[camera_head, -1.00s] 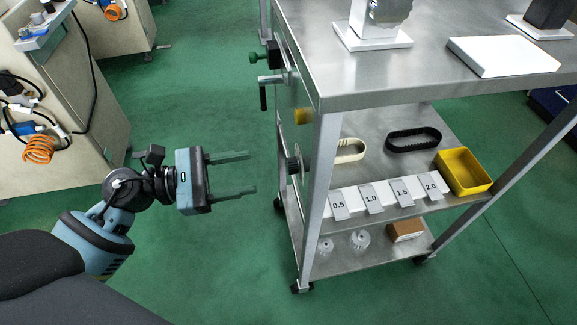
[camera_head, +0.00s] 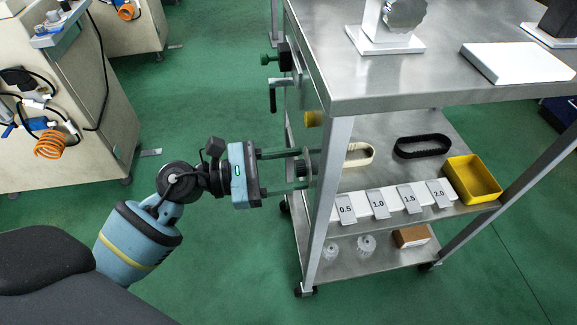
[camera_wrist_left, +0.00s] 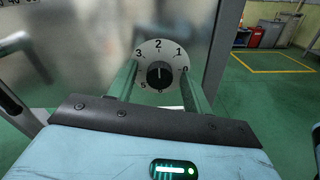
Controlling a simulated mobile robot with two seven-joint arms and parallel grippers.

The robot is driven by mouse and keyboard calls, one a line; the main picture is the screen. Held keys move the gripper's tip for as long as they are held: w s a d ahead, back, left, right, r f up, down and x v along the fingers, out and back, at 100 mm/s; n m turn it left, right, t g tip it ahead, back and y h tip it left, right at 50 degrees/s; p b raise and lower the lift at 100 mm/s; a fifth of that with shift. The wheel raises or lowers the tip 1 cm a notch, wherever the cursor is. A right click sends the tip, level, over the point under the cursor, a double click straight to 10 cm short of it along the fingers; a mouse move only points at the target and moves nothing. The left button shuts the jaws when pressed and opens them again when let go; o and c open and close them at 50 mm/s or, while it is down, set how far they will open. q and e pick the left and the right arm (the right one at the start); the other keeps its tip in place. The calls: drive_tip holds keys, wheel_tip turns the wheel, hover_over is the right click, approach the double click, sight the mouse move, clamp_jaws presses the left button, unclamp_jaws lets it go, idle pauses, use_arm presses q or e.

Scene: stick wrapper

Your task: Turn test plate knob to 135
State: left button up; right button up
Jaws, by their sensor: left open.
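A round black knob (camera_wrist_left: 159,75) sits on a pale dial plate (camera_wrist_left: 150,50) with numbers around its rim; the 2 is at the top. Its exact pointer setting is too small to read surely. In the head view the knob (camera_head: 300,168) is on the left side of the steel cart. My left gripper (camera_head: 308,167) is open, its two green fingers reaching right toward the cart side. In the left wrist view the fingers (camera_wrist_left: 159,72) stand on either side of the knob; whether they touch it cannot be told. My right gripper is not in view.
The steel cart (camera_head: 430,80) has a yellow knob (camera_head: 314,119), a crank handle (camera_head: 273,95) and a green knob (camera_head: 268,60) above the dial. Its front leg (camera_head: 327,200) stands close right of my fingers.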

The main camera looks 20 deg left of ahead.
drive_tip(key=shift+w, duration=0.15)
use_arm(q)
drive_tip(key=shift+c, duration=1.1)
drive_tip(key=c, duration=0.8)
drive_tip(key=shift+o, duration=0.2)
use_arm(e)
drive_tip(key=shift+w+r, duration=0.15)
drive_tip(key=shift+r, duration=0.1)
